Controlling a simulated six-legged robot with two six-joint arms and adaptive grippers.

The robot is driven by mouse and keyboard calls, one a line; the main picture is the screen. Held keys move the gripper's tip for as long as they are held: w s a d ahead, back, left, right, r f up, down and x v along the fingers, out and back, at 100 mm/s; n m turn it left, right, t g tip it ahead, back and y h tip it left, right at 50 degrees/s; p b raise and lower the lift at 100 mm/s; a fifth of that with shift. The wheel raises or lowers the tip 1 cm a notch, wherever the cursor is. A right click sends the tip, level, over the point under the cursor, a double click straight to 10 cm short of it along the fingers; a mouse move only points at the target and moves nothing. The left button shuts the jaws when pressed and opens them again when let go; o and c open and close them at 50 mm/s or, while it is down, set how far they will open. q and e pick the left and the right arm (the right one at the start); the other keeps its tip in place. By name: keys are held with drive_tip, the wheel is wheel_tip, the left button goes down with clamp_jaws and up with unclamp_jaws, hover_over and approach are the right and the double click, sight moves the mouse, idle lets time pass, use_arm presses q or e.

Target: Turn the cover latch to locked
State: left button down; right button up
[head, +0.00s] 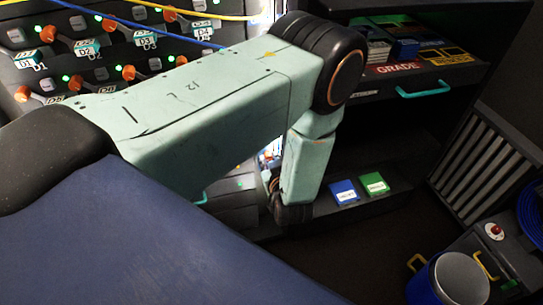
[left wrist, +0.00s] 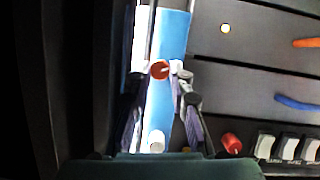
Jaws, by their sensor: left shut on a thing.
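In the left wrist view, my left gripper (left wrist: 161,86) has its fingertips closed on either side of a small red-orange knob (left wrist: 159,69). The knob stands at a blue strip (left wrist: 174,38) on a pale panel section; it appears to be the cover latch, but no label is readable to confirm its position. In the head view my left arm reaches across the panel and bends down, and its own links hide the gripper and the knob. My right gripper is in neither view.
A second red knob (left wrist: 231,143) and white switches (left wrist: 288,147) sit right of the gripper. A dark shelf unit holds a turquoise handle (head: 424,89), with a blue box (head: 343,192) and a green box (head: 374,184) below. A blue bucket (head: 447,282) stands at lower right.

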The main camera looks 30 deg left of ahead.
use_arm(q)
drive_tip(key=shift+s+a+r+n+t+h+p, duration=0.15)
drive_tip(key=shift+n+t+h+p, duration=0.25)
drive_tip(key=shift+n+t+p, duration=0.45)
drive_tip(key=n+t, duration=0.1)
drive_tip(key=n, duration=0.2)
drive_tip(key=shift+a+h, duration=0.15)
drive_tip(key=shift+h, duration=0.25)
drive_tip(key=shift+s+f+n+t+p, duration=0.1)
drive_tip(key=shift+f+n+t+p, duration=0.25)
drive_tip(key=shift+n, duration=0.3)
drive_tip(key=shift+s+n+t+p, duration=0.15)
drive_tip(key=shift+n+t, duration=0.25)
drive_tip(key=shift+n, duration=0.2)
drive_tip(key=shift+a+f+n+t, duration=0.1)
drive_tip(key=shift+n+t, duration=0.5)
drive_tip(key=shift+n, duration=0.6)
drive_tip(key=c, duration=1.2)
unclamp_jaws()
